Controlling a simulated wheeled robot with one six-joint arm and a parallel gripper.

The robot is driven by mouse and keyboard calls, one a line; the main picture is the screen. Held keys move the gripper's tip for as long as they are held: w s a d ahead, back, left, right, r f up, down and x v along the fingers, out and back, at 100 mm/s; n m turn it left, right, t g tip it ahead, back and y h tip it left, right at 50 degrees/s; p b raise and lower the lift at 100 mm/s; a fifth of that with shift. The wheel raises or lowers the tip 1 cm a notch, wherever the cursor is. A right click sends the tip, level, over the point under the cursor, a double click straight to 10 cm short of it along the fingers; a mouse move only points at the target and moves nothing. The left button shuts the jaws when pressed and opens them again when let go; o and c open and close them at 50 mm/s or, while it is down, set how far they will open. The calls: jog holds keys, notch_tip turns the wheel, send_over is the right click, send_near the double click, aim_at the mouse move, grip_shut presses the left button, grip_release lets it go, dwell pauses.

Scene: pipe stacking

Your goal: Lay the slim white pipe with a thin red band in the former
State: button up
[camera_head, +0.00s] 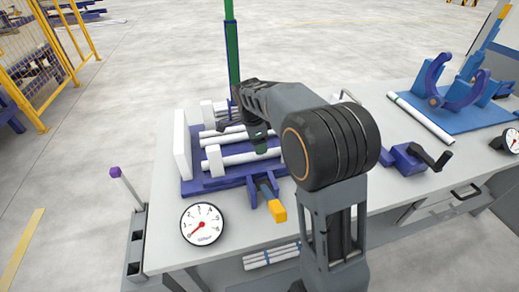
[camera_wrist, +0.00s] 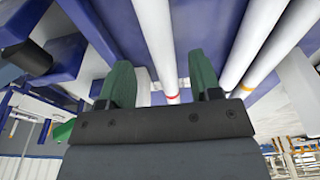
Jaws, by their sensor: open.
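My gripper (camera_wrist: 160,80) has its green fingers spread apart, with a white pipe (camera_wrist: 155,40) with a thin red band running between them. I cannot tell how far the fingers reach down beside it. In the head view my gripper (camera_head: 260,140) points down over a blue rack (camera_head: 205,187) holding several white pipes. My arm hides part of the rack, and the red band cannot be made out there. A blue cradle with curved arms, which looks like the former (camera_head: 433,78), stands on a blue plate at the right. No pipe shows in it.
A white pipe with an orange band (camera_wrist: 255,45) lies right of the red-banded one. A gauge (camera_head: 202,223), a blue crank vise (camera_head: 408,158) and a green post (camera_head: 232,50) stand around.

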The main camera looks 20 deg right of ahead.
notch_tip(320, 180, up, 7)
jog(key=a, duration=0.1)
jog(key=shift+p, duration=0.4)
